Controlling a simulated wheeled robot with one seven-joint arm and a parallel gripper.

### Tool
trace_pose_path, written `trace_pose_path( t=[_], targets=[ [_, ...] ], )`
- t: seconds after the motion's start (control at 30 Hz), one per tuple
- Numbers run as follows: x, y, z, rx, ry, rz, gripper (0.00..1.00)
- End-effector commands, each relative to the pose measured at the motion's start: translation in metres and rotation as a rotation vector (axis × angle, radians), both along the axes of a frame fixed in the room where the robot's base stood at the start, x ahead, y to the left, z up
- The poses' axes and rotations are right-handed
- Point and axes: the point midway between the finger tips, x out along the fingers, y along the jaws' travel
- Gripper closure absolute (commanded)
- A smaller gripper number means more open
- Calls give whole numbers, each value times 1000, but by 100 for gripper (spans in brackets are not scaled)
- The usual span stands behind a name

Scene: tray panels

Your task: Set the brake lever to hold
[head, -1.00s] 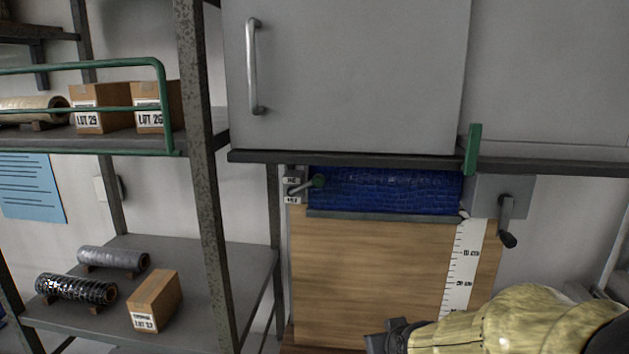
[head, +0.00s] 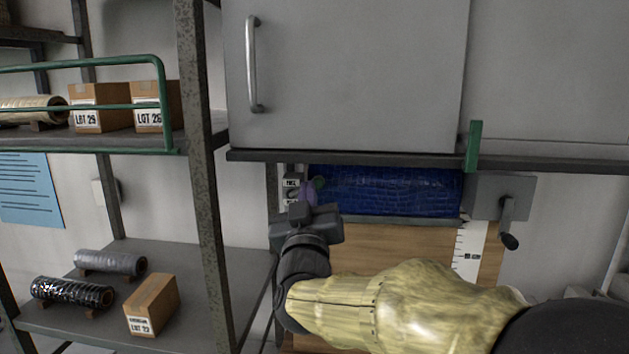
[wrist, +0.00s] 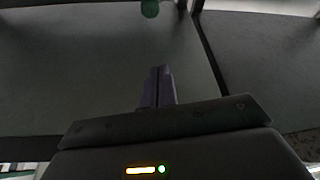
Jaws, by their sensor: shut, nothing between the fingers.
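The brake lever's green knob (head: 319,183) shows at the left end of the blue roll, just behind my fingers. The rest of the lever is hidden by my gripper in the head view. A small label plate (head: 290,184) sits beside it; its print is too small to read. My gripper (head: 309,188) has purple fingers pressed together and empty, in front of the lever. In the wrist view my shut fingers (wrist: 160,70) point up the picture, and the green knob (wrist: 150,8) is beyond their tips, apart from them. Whether anything touches in the head view I cannot tell.
The blue roll (head: 400,190) lies under a dark ledge (head: 400,161) below a grey cabinet (head: 345,75). A crank (head: 507,222) and grey box are at its right. A shelf post (head: 203,180) and shelves with boxes stand left. A green tab (head: 473,147) sticks out at the ledge.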

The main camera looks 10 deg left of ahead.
Motion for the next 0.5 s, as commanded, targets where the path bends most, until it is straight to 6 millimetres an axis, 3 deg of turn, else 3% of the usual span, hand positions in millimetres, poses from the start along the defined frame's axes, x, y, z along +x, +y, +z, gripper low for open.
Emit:
trace_pose_path(
  t=[0.33,0.5],
  targets=[
    [3,0,1,-2,2,1,100],
    [18,2,10,-3,2,0,100]
  ],
)
